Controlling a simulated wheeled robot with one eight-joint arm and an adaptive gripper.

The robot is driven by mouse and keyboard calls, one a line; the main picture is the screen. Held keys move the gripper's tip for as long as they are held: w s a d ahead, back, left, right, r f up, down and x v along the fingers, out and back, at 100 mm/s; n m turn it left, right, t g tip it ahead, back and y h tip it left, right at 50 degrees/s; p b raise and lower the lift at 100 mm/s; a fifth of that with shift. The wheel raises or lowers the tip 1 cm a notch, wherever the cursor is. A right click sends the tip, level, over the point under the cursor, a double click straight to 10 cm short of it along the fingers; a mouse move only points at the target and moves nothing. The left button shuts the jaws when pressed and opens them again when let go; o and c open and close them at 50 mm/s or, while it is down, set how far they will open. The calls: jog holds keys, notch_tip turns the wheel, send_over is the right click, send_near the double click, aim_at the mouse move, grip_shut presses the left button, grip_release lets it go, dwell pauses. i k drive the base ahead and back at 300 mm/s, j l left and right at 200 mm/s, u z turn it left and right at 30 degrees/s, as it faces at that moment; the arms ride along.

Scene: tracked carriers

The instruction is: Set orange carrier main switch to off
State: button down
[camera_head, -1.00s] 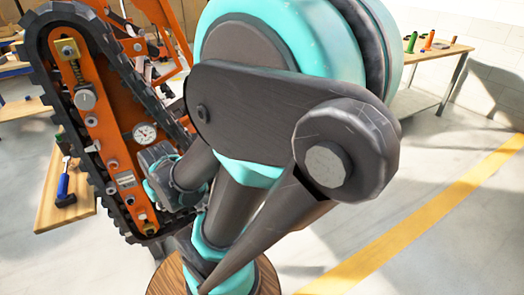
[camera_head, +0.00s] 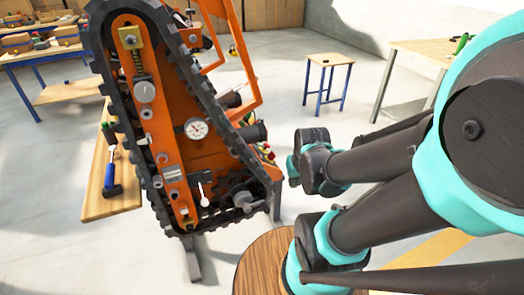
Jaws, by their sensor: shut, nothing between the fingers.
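The orange carrier (camera_head: 205,155) stands left of centre, with a black track (camera_head: 187,70) around its side frame. A round white gauge (camera_head: 196,128) is on its side. Below the gauge is a small lever with a pale knob (camera_head: 204,200). Small red and yellow controls (camera_head: 267,153) show at its rear edge. I cannot tell which of these is the main switch or how it is set. My arm reaches in from the right, and its dark joint (camera_head: 312,162) is right of the carrier, apart from it in the picture. My gripper's fingers do not show.
A wooden board (camera_head: 110,195) with a blue-handled tool (camera_head: 113,172) lies left of the carrier. A small blue-legged stool (camera_head: 330,62) and a wooden table (camera_head: 425,54) stand behind. A workbench (camera_head: 40,52) stands at back left. The floor between carrier and stool is clear.

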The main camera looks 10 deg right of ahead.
aim_at(272, 155)
jog(key=l+z, duration=0.15)
jog(key=l, duration=0.2)
jog(key=i+l+z, duration=0.1)
jog(key=l, duration=0.25)
jog(key=i+l+z, duration=0.15)
jog(key=l, duration=0.2)
jog(key=l+z, duration=0.15)
jog(key=l, duration=0.15)
jog(key=i, duration=0.05)
